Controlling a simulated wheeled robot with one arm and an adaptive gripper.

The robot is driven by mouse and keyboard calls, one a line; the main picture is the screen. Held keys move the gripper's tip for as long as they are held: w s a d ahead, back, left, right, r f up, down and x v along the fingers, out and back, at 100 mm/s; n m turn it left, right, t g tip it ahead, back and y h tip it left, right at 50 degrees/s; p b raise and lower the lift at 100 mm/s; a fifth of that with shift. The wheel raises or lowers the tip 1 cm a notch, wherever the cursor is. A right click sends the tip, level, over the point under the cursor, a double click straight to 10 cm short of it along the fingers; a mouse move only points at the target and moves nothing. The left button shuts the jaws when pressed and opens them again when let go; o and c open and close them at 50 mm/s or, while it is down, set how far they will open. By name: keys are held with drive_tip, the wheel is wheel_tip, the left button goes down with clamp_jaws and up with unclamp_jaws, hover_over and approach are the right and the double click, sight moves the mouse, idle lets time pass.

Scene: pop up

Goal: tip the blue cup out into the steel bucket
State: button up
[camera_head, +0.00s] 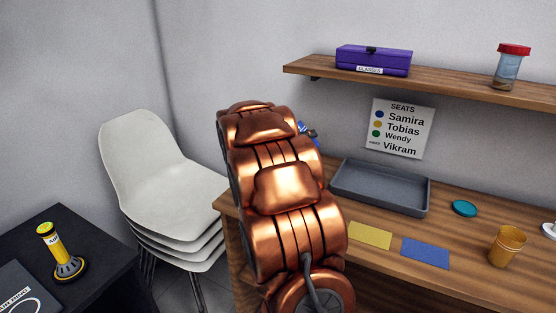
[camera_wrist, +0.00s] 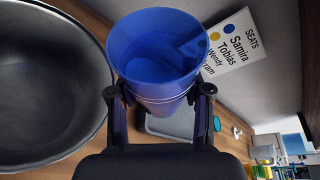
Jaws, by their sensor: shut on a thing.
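The blue cup (camera_wrist: 150,60) is in my gripper (camera_wrist: 156,93) in the wrist view, with one finger on each side of its wall. Its open mouth faces the camera. A blue angular shape shows inside, and I cannot tell whether it is contents or part of the cup. The steel bucket (camera_wrist: 50,85) is a large dark grey round vessel at the left, beside the cup and cut off by the frame. Its visible inside looks empty. In the head view my copper arm hides the bucket and most of my gripper; only a small blue bit shows past the arm.
A grey tray (camera_head: 380,188), yellow card (camera_head: 370,235), blue card (camera_head: 426,252), teal lid (camera_head: 464,208) and amber cup (camera_head: 507,246) are on the wooden desk. A shelf (camera_head: 440,85) above holds a purple box (camera_head: 373,60) and a red-lidded jar (camera_head: 508,68). Stacked chairs (camera_head: 150,160) stand left.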

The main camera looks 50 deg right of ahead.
drive_tip(key=shift+n+p, duration=0.6)
drive_tip(key=shift+p, duration=0.7)
drive_tip(key=n+h+p, duration=0.1)
drive_tip(key=p, duration=0.3)
drive_tip(key=shift+s+r+g+p, duration=0.1)
drive_tip(key=shift+r+g+p, duration=0.25)
drive_tip(key=shift+r+g, duration=0.05)
drive_tip(key=shift+n+p, duration=0.3)
drive_tip(key=shift+p, duration=0.35)
drive_tip(key=shift+f, duration=0.25)
drive_tip(key=shift+f+n+h+p, duration=0.2)
drive_tip(key=shift+n+h+p, duration=0.15)
drive_tip(key=shift+p, duration=1)
idle(3.7)
